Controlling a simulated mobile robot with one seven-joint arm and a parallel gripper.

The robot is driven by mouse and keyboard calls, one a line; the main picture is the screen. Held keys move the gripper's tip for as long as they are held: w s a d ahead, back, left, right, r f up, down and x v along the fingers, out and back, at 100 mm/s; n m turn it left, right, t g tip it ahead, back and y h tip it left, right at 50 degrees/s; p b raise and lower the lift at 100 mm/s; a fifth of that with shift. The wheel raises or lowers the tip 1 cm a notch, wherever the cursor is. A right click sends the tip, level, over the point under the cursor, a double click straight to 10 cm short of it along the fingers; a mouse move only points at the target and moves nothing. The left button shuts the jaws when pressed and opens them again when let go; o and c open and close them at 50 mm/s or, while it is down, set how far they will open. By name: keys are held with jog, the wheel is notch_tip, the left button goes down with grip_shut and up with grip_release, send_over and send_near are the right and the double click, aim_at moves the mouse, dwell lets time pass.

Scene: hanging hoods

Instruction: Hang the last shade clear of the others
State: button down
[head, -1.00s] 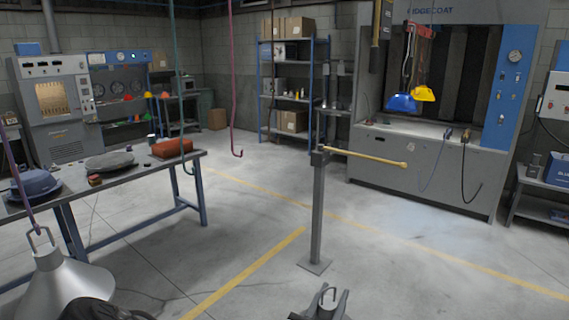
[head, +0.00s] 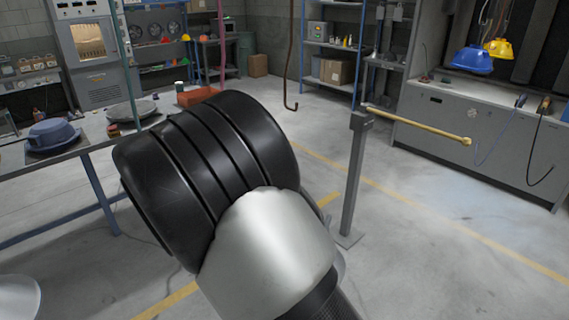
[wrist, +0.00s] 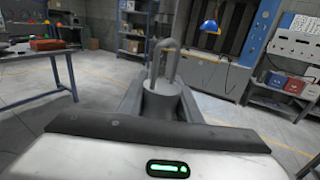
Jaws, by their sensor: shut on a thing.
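My gripper (wrist: 162,98) is shut on the grey neck of a shade (wrist: 163,85), with a wire loop standing up from it. The body of this shade is hidden in the wrist view. The head view shows only my large black and silver arm links, which hide the gripper. A blue shade (head: 472,60) and a yellow shade (head: 499,48) hang close together before the booth at the back right. The blue one also shows in the wrist view (wrist: 209,26). Part of a silver shade (head: 17,298) shows at the lower left edge.
A grey post (head: 354,185) with a yellow sideways rod (head: 420,126) stands right of my arm. A brown hook (head: 291,106) hangs in the middle; teal (head: 122,40) and pink (head: 221,45) hangers are left of it. A workbench (head: 75,158) is at left.

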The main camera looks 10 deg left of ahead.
jog(key=s+a+r+n+y+b, duration=0.1)
jog(key=s+a+r+n+y, duration=0.15)
jog(key=r, duration=0.75)
jog(key=s+a+r+n+y+b, duration=0.1)
jog(key=s+a+r+y, duration=0.25)
jog(key=r, duration=0.55)
jog(key=w+a, duration=0.6)
jog(key=a, duration=0.1)
jog(key=shift+w+t+p, duration=0.15)
jog(key=shift+t+p, duration=0.15)
jog(key=shift+p, duration=0.15)
jog(key=shift+w+a, duration=0.3)
jog(key=shift+a, duration=0.15)
jog(key=shift+w+a, duration=0.65)
jog(key=shift+a, duration=0.1)
jog(key=shift+w+a, duration=0.1)
jog(key=shift+w+a+b, duration=0.3)
jog(key=shift+w+a, duration=0.55)
jog(key=shift+a, duration=0.15)
